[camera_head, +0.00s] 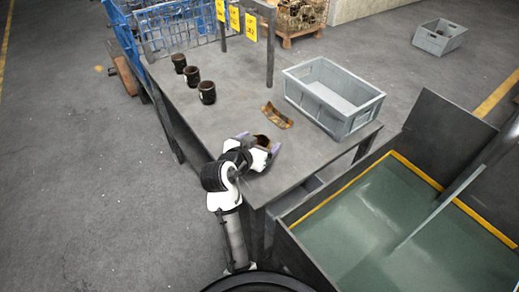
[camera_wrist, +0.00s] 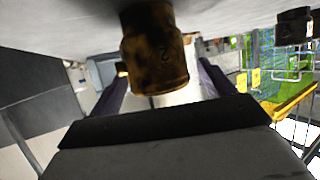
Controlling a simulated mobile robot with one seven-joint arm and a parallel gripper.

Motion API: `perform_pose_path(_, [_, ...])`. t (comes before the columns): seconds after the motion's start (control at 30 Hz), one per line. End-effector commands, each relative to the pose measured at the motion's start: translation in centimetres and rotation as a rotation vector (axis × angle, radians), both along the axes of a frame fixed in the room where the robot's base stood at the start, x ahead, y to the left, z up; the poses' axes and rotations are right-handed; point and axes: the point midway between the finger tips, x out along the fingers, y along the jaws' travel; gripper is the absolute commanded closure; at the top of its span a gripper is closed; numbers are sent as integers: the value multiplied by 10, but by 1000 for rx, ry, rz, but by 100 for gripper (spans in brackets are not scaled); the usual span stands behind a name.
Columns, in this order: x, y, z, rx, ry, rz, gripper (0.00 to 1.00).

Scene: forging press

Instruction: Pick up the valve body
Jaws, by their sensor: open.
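A brown, rusty cylindrical part with a wider collar, seemingly the valve body (camera_head: 262,139), stands near the front edge of the grey table (camera_head: 235,110). It also shows large in the wrist view (camera_wrist: 155,55), which looks upside down, with a mark like a 2 on its side. My gripper (camera_head: 258,145) is low over the table at this part, its fingers apart. In the wrist view the fingers of my gripper (camera_wrist: 165,90) show on either side of the part; I see no clear contact. My gripper partly hides the part in the head view.
A curved brown piece (camera_head: 276,116) lies just beyond the part. A grey crate (camera_head: 335,112) stands at the table's right. Three dark cups (camera_head: 207,93) line the left side. A post with yellow signs (camera_head: 251,28) rises at the back. A green-floored bin (camera_head: 365,215) is at right.

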Motion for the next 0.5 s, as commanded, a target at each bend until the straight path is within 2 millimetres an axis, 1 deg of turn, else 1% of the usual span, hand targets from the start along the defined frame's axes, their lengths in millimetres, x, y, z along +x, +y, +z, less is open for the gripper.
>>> perform_pose_path(0.23, [2,-1,-1,0,0,0,18])
perform_pose_path(0.27, [2,-1,-1,0,0,0,21])
perform_pose_path(0.5, [2,-1,-1,0,-1,0,52])
